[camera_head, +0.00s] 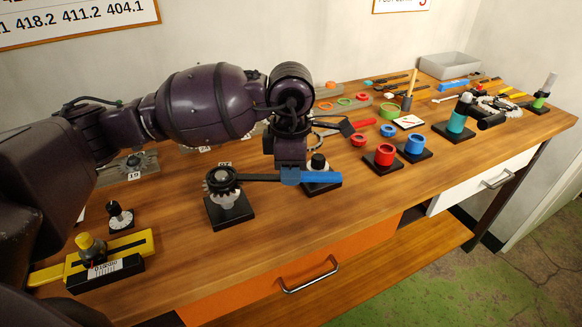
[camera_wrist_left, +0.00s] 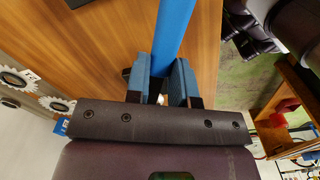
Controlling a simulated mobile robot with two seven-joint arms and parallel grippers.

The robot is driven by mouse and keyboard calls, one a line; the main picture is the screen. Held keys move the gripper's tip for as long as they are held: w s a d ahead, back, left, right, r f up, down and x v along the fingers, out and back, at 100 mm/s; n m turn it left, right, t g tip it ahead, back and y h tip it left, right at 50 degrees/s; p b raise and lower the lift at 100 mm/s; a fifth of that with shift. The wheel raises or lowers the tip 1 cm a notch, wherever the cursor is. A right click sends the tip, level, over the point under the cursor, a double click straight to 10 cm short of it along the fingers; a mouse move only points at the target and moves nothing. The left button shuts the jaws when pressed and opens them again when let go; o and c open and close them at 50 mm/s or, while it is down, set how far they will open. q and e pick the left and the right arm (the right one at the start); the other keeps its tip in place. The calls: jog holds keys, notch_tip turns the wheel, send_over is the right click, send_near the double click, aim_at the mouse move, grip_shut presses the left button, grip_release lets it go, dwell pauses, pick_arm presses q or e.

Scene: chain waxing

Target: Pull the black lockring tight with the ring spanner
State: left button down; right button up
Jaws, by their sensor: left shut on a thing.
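The ring spanner (camera_head: 258,178) has a dark shaft and a blue handle. The blue handle also shows in the left wrist view (camera_wrist_left: 174,30). My left gripper (camera_head: 290,176) points down and is shut on the spanner at its handle; its fingers (camera_wrist_left: 160,82) sit either side of the handle in the wrist view. The spanner lies about level, its ring end over the top of a toothed cog stack (camera_head: 221,186) on a black-based stand (camera_head: 230,212). The black lockring is largely hidden under the ring end, so I cannot tell how fully they engage. My right gripper is not in view.
A black-based holder with a dark-capped post (camera_head: 318,163) stands just behind the handle. A yellow tool on a black block (camera_head: 104,262) lies front left. Bare wood lies in front of the spanner.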

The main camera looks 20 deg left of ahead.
pick_arm(q)
jog(key=shift+s, duration=0.2)
jog(key=shift+d+r, duration=0.1)
jog(key=shift+r, duration=0.1)
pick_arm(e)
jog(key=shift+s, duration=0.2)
pick_arm(q)
jog(key=shift+r+p, duration=0.35)
jog(key=shift+r, duration=0.15)
jog(key=shift+r+p, duration=0.55)
jog(key=shift+r, duration=1.3)
jog(key=shift+m, duration=0.3)
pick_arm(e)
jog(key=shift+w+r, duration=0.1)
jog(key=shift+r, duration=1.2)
